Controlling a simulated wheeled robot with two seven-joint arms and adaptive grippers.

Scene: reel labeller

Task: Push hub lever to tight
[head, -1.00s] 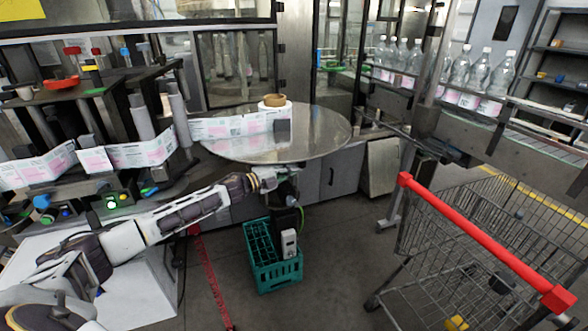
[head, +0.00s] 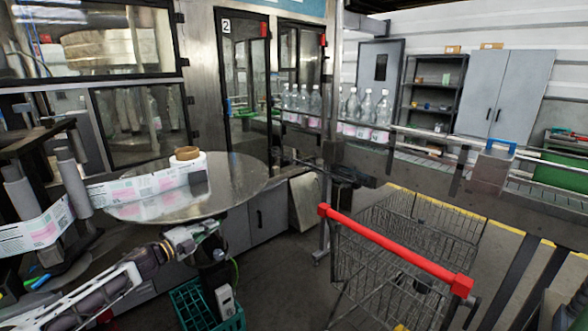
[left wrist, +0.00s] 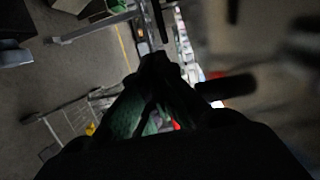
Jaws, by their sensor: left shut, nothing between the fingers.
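A round metal reel table (head: 240,185) is at the left of the head view, with a white label roll (head: 187,155) around a brown core (head: 187,152) on it. My left gripper (head: 210,240) is just below the table's front edge in the picture, shut and empty. In the left wrist view its dark fingers (left wrist: 155,65) meet at the tips. A blurred dark bar (left wrist: 228,87) is beside them; I cannot tell what it is. My right gripper is out of view.
A green crate (head: 190,305) stands on the floor below my left gripper. A shopping cart with a red handle (head: 395,250) is to the right. A conveyor with bottles (head: 365,110) runs behind. Label web (head: 35,232) extends left from the table.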

